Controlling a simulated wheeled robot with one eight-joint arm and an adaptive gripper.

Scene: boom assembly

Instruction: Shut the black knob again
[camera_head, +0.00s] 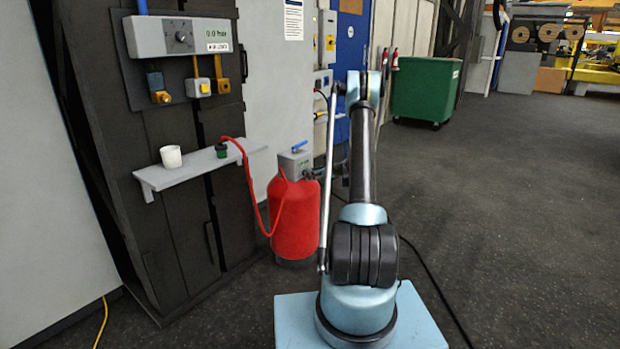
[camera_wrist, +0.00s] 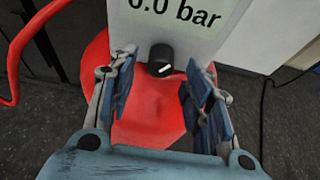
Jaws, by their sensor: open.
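The black knob (camera_wrist: 160,58) shows in the wrist view on the grey box below a "0.0 bar" readout (camera_wrist: 172,10); its white mark is slanted, running up to the right. The box (camera_head: 294,164) sits on top of the red tank (camera_head: 295,220) in the head view, where the knob cannot be made out. My gripper (camera_wrist: 160,80) is open and empty. Its two blue-padded fingers stand left and right of the knob, with a gap on both sides. In the head view, my gripper cannot be made out clearly.
A wall panel (camera_head: 140,38) with another dark knob (camera_head: 181,38) hangs above a grey shelf (camera_head: 200,168) holding a white cup (camera_head: 171,157) and a green-black fitting (camera_head: 221,150). A red hose (camera_head: 259,205) runs to the tank. A blue lever (camera_head: 300,145) sits on the box.

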